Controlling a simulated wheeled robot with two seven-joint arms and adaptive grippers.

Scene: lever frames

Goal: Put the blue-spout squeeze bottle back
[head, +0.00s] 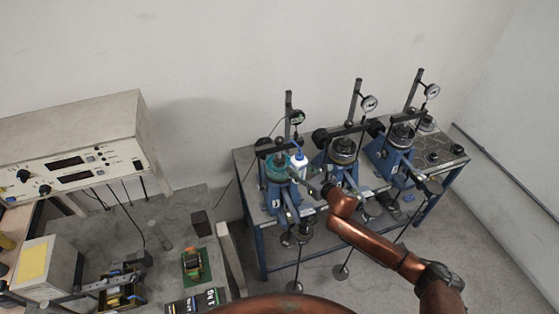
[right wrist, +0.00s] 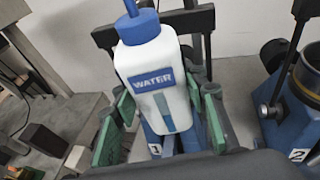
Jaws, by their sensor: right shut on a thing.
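The squeeze bottle (head: 299,161) is white with a blue cap and spout, next to the leftmost lever frame. In the right wrist view the bottle (right wrist: 158,75) shows a blue "WATER" label and stands nearly upright, leaning slightly. My right gripper (head: 306,174) reaches in from the right and is shut on the bottle, with green finger pads on either side of it in the right wrist view. The bottle's base is hidden, so I cannot tell whether it touches the table. My left gripper is not in view.
Three blue lever frames with dial gauges stand on a dark table (head: 247,180): the left one (head: 280,170), the middle one (head: 342,160) and the right one (head: 397,150). Weights hang below on rods. A control box (head: 75,150) and bench are at the left.

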